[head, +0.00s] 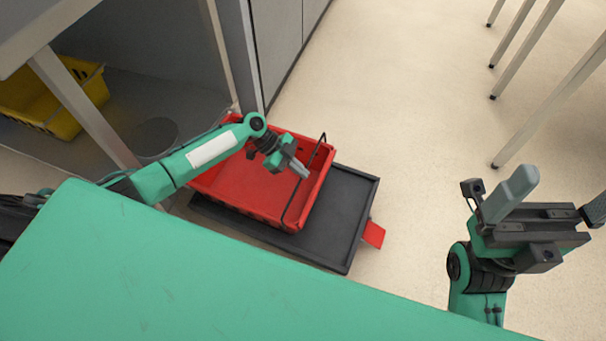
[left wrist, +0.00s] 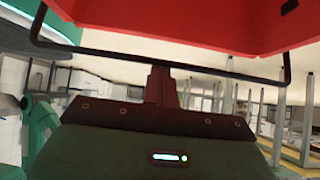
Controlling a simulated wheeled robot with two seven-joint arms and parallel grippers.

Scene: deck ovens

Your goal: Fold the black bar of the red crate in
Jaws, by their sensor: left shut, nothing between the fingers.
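The red crate (head: 255,187) sits on a low black platform below me. Its black bar (head: 290,203) is a thin wire loop at the crate's right end, standing above the rim. In the left wrist view the bar (left wrist: 215,70) spans the picture below the red crate wall (left wrist: 200,22). My left gripper (head: 302,171) is shut and empty, over the right part of the crate, close to the bar. Its fingers (left wrist: 160,82) overlap the bar in the wrist view; I cannot tell whether they touch. My right gripper (head: 556,195) is open and empty at the lower right, away from the crate.
The black platform (head: 345,205) has a red tab (head: 373,235) at its right edge. A yellow crate (head: 62,115) stands on the left under a grey frame. A grey cabinet (head: 280,40) is behind the red crate. Table legs (head: 525,105) stand upper right; the floor between is clear.

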